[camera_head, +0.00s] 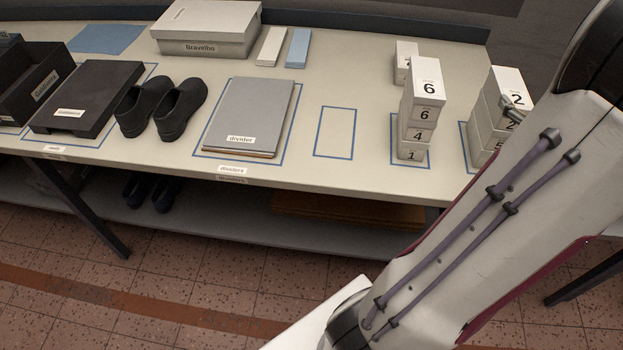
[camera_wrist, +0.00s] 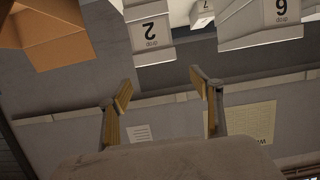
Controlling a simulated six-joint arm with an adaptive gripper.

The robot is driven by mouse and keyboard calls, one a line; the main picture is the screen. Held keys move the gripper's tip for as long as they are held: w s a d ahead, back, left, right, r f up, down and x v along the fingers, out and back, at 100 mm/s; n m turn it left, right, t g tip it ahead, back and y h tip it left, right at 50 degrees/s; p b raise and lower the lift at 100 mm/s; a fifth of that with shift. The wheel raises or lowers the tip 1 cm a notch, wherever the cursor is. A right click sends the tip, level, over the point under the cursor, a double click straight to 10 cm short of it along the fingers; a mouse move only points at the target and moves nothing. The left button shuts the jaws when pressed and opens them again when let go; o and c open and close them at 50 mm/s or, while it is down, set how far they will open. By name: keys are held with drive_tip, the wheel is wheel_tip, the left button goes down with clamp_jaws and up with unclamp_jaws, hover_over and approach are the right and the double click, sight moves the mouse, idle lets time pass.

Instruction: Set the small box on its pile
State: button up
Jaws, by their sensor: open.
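My gripper (camera_wrist: 163,90) is open, with nothing between its two fingers in the wrist view. In the head view only a small part of it shows beside the right pile, and my arm hides the rest. The right pile (camera_head: 497,101) of small white boxes has a box marked 2 on top and another marked 2 below. A box marked 2 (camera_wrist: 152,38) also shows beyond the fingertips in the wrist view. The middle pile (camera_head: 414,128) has boxes marked 6, 6, 4 and 1. A white box (camera_head: 404,55) stands behind it.
A blue-outlined rectangle (camera_head: 335,131) on the table (camera_head: 368,92) is empty. Left of it are grey dividers (camera_head: 248,112), black shoes (camera_head: 181,108) and dark boxes. A large shoe box (camera_head: 207,27) stands at the back. An orange carton (camera_wrist: 55,40) shows in the wrist view.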

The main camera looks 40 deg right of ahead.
drive_tip(key=w+a+r, duration=0.2)
drive_tip(key=w+a, duration=0.2)
drive_tip(key=w, duration=0.1)
drive_tip(key=w+a+r+n+g, duration=0.1)
drive_tip(key=w+a+r, duration=0.1)
drive_tip(key=w+a, duration=0.2)
drive_tip(key=w+a+r+n+g, duration=0.1)
drive_tip(key=w+a, duration=0.3)
drive_tip(key=w, duration=0.4)
drive_tip(key=shift+a+r+y, duration=0.15)
drive_tip(key=shift+r+y, duration=0.15)
drive_tip(key=shift+r, duration=0.5)
drive_tip(key=w+a+f+n+g+y, duration=0.1)
drive_tip(key=a+n+y, duration=0.15)
drive_tip(key=a, duration=1.05)
drive_tip(key=a+f+n+y, duration=0.1)
drive_tip(key=a+y, duration=0.2)
drive_tip(key=a, duration=1.1)
drive_tip(key=s+a+f+n+y, duration=0.1)
drive_tip(key=s+a+y, duration=0.1)
drive_tip(key=s+a, duration=0.2)
drive_tip(key=s+a+f+n+g+y, duration=0.1)
drive_tip(key=s+a, duration=0.3)
drive_tip(key=a, duration=0.6)
drive_tip(key=shift+a+f+n+g+y, duration=0.2)
drive_tip(key=shift+f+n+g+y, duration=0.1)
drive_tip(key=shift+n+y, duration=0.3)
